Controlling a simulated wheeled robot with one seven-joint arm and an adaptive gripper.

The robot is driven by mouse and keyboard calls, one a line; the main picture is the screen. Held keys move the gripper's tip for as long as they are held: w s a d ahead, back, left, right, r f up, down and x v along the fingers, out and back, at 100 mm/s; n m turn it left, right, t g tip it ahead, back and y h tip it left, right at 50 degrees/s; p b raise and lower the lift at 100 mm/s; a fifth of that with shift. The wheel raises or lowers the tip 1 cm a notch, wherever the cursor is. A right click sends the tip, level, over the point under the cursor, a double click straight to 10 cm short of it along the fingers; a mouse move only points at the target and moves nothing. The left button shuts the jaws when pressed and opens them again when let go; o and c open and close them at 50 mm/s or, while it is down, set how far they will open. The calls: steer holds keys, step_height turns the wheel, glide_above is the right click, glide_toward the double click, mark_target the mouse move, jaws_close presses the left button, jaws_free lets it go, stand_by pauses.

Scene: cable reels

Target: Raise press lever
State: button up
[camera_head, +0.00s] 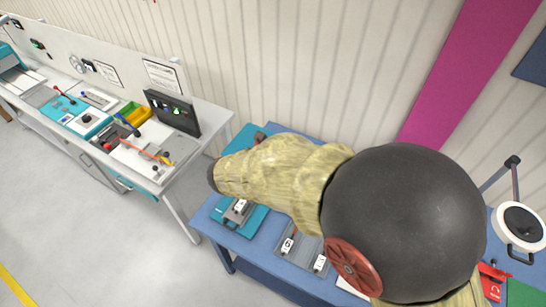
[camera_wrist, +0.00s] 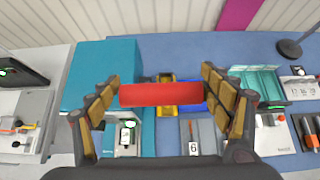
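A red bar (camera_wrist: 160,95) lies level across the gap between my fingers in the wrist view. It looks like a lever handle, but what it joins to is hidden. My gripper (camera_wrist: 161,88) is open, its two yellow-padded fingers wide apart at the two ends of the bar. I cannot tell whether they touch it. A teal block (camera_wrist: 100,65), perhaps the press, stands behind and left of the bar. In the head view my arm hides the gripper and bar, and teal parts (camera_head: 258,217) show beside it on the blue table.
The blue table (camera_wrist: 195,50) also carries a yellow bin (camera_wrist: 166,78), a grey plate with a "6" tag (camera_wrist: 194,140), and a teal tray (camera_wrist: 262,82) at right. A white workbench (camera_head: 200,122) with tools stands left, with a floor gap between.

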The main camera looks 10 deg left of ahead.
steer(key=shift+o, duration=0.7)
steer(key=v, duration=1.2)
